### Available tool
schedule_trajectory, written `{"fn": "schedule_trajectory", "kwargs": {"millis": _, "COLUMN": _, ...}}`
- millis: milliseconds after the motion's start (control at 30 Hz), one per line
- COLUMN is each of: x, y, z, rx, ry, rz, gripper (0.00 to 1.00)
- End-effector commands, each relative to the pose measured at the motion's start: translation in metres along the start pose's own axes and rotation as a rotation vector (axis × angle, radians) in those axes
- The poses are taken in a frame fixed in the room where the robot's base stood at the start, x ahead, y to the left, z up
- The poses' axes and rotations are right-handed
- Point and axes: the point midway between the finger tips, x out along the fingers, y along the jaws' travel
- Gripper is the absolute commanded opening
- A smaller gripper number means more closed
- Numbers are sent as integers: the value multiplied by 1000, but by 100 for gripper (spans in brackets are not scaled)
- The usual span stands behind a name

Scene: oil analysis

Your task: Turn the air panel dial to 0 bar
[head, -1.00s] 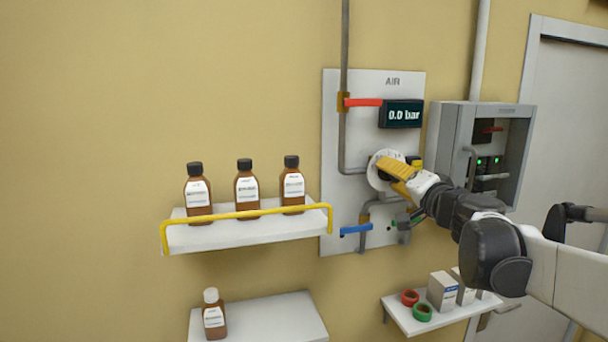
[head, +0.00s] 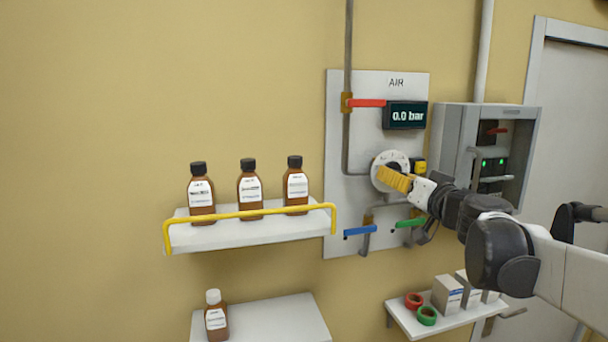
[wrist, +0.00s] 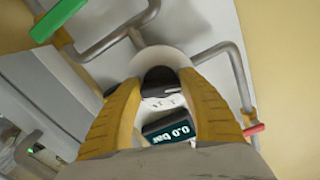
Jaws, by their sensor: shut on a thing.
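The air panel (head: 342,225) is a light board on the wall, marked AIR. Its display (head: 404,115) reads 0.0 bar, and it also shows upside down in the wrist view (wrist: 168,131). The dial (head: 390,160) is a white disc below the display. In the wrist view a dark knob (wrist: 160,76) stands on the dial's white face (wrist: 160,56). My gripper (head: 398,178) has yellow fingers and is at the dial. The wrist view shows the fingers (wrist: 158,92) on both sides of the knob, shut on it. The fingers hide part of the dial's scale.
A red lever (head: 365,102), a blue lever (head: 360,231) and a green lever (head: 410,222) sit on pipes around the dial. A grey box (head: 451,150) projects right of the panel. A shelf (head: 240,234) with bottles is at left.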

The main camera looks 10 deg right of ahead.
Motion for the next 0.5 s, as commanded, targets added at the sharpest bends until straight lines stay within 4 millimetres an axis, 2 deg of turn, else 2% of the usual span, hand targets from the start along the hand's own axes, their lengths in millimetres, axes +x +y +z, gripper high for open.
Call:
{"fn": "schedule_trajectory", "kwargs": {"millis": 367, "x": 0, "y": 0, "z": -2, "rx": -3, "ry": 1, "rz": 0, "gripper": 17}}
{"fn": "schedule_trajectory", "kwargs": {"millis": 400, "x": 1, "y": 0, "z": -2, "rx": -3, "ry": 1, "rz": 0, "gripper": 50}}
{"fn": "schedule_trajectory", "kwargs": {"millis": 467, "x": 0, "y": 0, "z": -1, "rx": -3, "ry": 1, "rz": 0, "gripper": 68}}
{"fn": "schedule_trajectory", "kwargs": {"millis": 500, "x": 0, "y": 0, "z": -1, "rx": -3, "ry": 1, "rz": 0, "gripper": 70}}
